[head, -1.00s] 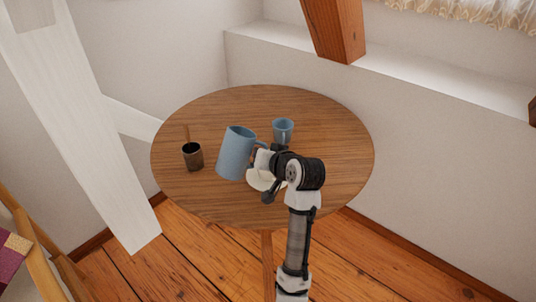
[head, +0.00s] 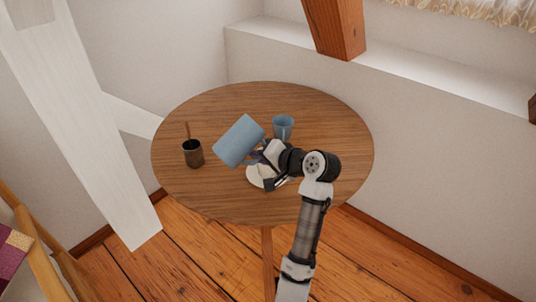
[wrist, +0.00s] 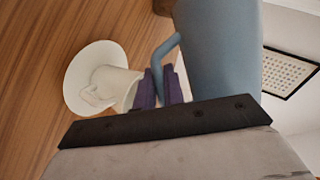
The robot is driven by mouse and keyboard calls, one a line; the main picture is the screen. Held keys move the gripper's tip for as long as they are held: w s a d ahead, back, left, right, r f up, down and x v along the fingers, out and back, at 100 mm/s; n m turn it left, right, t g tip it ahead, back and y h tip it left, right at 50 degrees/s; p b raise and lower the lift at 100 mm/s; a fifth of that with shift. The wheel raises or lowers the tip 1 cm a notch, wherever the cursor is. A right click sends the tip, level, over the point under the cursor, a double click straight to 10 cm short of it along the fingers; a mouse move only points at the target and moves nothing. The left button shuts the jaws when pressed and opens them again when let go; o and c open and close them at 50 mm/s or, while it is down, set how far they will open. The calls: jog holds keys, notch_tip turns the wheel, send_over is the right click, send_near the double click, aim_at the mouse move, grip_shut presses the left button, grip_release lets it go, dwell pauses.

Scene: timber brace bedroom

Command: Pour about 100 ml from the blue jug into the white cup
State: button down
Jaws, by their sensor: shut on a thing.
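The blue jug (head: 237,142) is held above the round table, tilted clearly, its upper end leaning right in the head view. Its mouth and any liquid cannot be seen. In the wrist view, its body (wrist: 222,45) fills the upper right. My gripper (head: 264,157) is shut on the jug's handle (wrist: 163,52); the purple fingers (wrist: 160,88) show beside it. The white cup (wrist: 112,86) stands on a white saucer (wrist: 82,72) in the wrist view, its inside hidden. In the head view, my gripper covers most of the cup, and part of the saucer (head: 254,180) shows.
A blue mug (head: 283,128) stands just behind my gripper. A dark cup (head: 193,153) with a stick in it stands at the left of the wooden table (head: 230,203). The table's right and front left are clear. A white timber brace (head: 95,130) rises left of the table.

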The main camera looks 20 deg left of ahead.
jog(key=shift+s+a+r, duration=0.1)
jog(key=shift+r, duration=0.05)
jog(key=shift+s+a+f+m+g+y+b, duration=0.15)
jog(key=shift+f+m+b, duration=0.1)
jog(key=shift+f+b, duration=0.15)
jog(key=shift+s+d+f+m+g+y+b, duration=0.15)
jog(key=shift+f+m+b, duration=0.15)
jog(key=shift+f, duration=0.2)
jog(key=shift+a+f+b, duration=0.15)
jog(key=shift+f+b, duration=0.25)
dwell(0.5)
jog(key=shift+r+m+g+y+p, duration=0.2)
jog(key=shift+m+g+y+p, duration=0.15)
jog(key=shift+p, duration=0.3)
jog(key=shift+s+a, duration=0.2)
jog(key=shift+a, duration=0.05)
jog(key=shift+r+m+y+p, duration=0.2)
jog(key=shift+m+y+p, duration=0.15)
jog(key=shift+p, duration=0.4)
jog(key=shift+s+a, duration=0.15)
jog(key=shift+s, duration=0.05)
